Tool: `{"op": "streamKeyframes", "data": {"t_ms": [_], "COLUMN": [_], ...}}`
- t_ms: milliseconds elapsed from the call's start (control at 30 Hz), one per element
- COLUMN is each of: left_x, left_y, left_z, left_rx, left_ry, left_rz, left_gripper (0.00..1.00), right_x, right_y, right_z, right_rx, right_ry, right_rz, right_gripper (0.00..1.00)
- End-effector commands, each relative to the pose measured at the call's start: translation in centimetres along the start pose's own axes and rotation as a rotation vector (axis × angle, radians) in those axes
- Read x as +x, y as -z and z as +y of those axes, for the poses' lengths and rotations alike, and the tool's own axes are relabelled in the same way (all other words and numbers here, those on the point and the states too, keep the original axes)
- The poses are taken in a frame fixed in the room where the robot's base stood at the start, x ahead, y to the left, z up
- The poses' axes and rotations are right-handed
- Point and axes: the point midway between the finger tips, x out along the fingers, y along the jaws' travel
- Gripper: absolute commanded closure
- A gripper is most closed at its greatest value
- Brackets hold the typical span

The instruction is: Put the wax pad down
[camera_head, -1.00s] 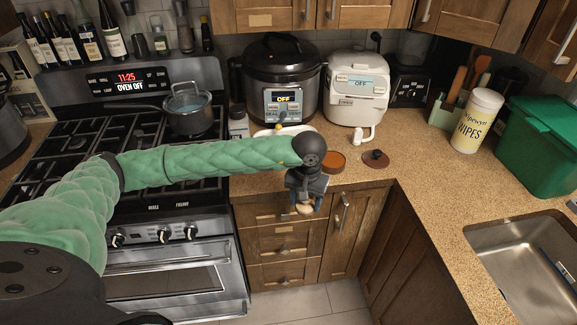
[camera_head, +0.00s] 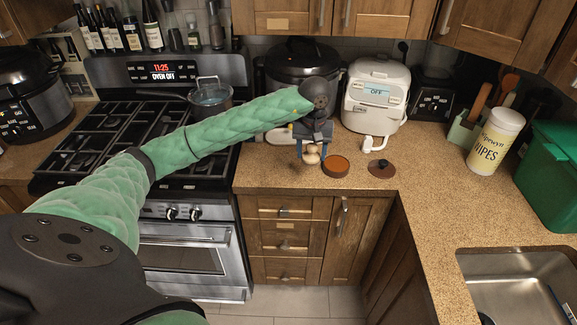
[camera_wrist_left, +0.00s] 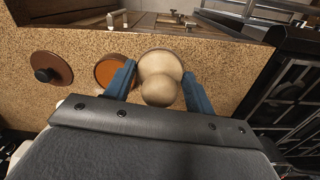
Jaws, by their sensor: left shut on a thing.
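The wax pad (camera_head: 312,157) is a cream, rounded pad with a ball-like knob. It also shows in the left wrist view (camera_wrist_left: 160,78). My left gripper (camera_head: 313,156) is shut on it, with one blue finger on each side (camera_wrist_left: 160,92). The pad is over the counter, just left of the open orange-brown tin (camera_head: 336,166) in the head view. The tin also shows in the wrist view (camera_wrist_left: 108,72). I cannot tell whether the pad touches the counter. My right gripper is not in view.
A dark round lid with a knob (camera_head: 381,168) lies on the counter (camera_head: 430,165) right of the tin. A white rice cooker (camera_head: 375,95) and a dark multicooker (camera_head: 290,72) stand behind. The stove (camera_head: 110,125) is to the left.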

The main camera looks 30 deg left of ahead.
Motion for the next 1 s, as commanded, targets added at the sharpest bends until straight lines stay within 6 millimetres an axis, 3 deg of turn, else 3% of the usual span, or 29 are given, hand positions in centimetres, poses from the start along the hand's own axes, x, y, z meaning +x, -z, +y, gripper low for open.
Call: {"op": "streamKeyframes", "data": {"t_ms": [500,767,1000], "left_x": [5.5,6.5,9.3], "left_y": [4.7,5.3,5.2], "left_z": [-7.6,-8.5,-8.4], "left_rx": [0.0,0.002,0.001], "left_ry": [0.001,0.001,-0.001], "left_rz": [-0.002,-0.002,-0.002], "left_gripper": [0.64,0.64,0.64], "right_x": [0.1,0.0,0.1], "right_y": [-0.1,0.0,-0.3], "right_z": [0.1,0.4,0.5], "right_rx": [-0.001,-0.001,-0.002], "right_ry": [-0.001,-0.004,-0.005], "right_rz": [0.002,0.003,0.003], "right_gripper": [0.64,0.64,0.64]}}
